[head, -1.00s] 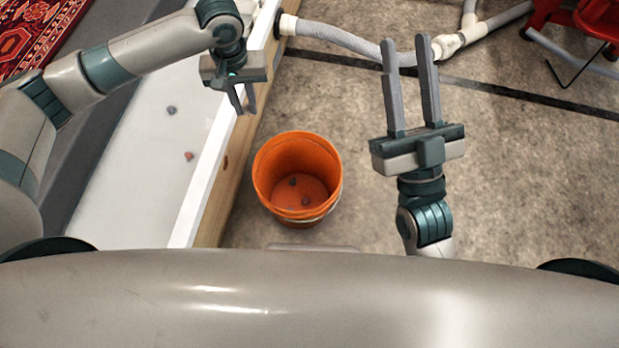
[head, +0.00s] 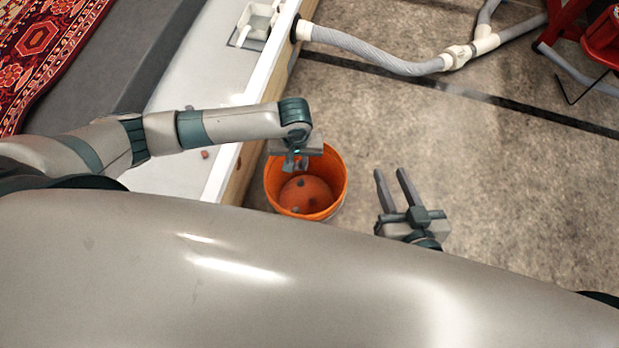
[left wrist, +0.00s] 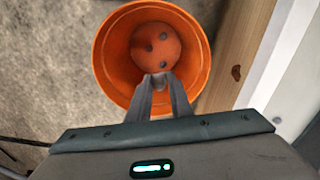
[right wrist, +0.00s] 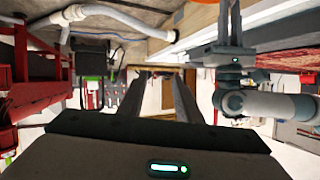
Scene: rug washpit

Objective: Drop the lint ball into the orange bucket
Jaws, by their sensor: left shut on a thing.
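The orange bucket (head: 341,186) stands on the floor beside the white pit's wall. It also shows in the left wrist view (left wrist: 108,62). Small dark lumps (left wrist: 164,37) lie on its bottom. My left gripper (head: 298,166) is over the bucket's opening, pointing down. In the left wrist view its fingertips (left wrist: 160,80) are close together in front of the bucket's inside. It is shut on the lint ball, which is small and mostly hidden between the tips. My right gripper (head: 391,173) is open and empty, to the right of the bucket.
The white pit (head: 185,85) has a wooden outer wall, and a small reddish bit (head: 205,154) lies in it. A grey hose (head: 375,57) runs from the pit across the floor. A red frame (head: 604,40) stands at far right.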

